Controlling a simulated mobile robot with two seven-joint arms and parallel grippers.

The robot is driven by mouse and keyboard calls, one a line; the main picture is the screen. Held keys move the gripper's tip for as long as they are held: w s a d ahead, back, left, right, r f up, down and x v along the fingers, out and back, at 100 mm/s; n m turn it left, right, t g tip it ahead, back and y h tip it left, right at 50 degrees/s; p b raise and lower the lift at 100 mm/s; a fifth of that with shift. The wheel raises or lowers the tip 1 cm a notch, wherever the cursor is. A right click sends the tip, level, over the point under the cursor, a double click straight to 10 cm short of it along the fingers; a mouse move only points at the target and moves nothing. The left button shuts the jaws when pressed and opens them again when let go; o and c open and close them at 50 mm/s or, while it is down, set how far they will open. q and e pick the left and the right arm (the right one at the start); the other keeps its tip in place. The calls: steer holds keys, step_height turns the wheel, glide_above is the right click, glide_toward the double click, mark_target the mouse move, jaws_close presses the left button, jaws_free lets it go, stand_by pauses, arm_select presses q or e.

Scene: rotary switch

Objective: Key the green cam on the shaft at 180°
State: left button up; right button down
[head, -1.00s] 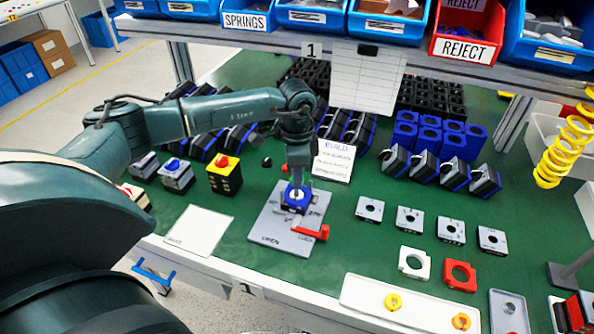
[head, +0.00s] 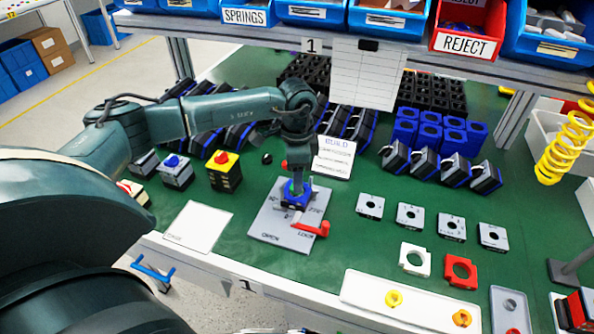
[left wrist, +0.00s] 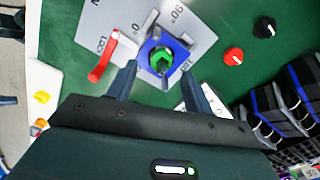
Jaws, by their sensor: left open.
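The green cam (left wrist: 161,60) sits at the centre of the blue switch body (left wrist: 178,49) in the left wrist view. Green also shows at the top of the blue body (head: 291,202) in the head view. The blue body stands on the grey fixture plate (head: 273,222), which has printed angle marks and a red lever (head: 312,228). My left gripper (left wrist: 160,80) is open, pointing down, with its fingers on either side of the cam and apart from it in the wrist view. The shaft is hidden, and I cannot read the cam's angle. My right gripper is not in view.
Several grey square plates (head: 370,205) lie right of the fixture. A white tray (head: 430,310) with yellow knobs is at the front. A build card (head: 335,157) stands behind the fixture. Blue blocks and dark switch housings fill the back.

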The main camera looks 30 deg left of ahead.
arm_select(q)
step_height(320, 180, up, 3)
steer(key=shift+f, duration=0.1)
step_height(320, 180, up, 10)
steer(key=b, duration=0.1)
steer(key=shift+r, duration=0.2)
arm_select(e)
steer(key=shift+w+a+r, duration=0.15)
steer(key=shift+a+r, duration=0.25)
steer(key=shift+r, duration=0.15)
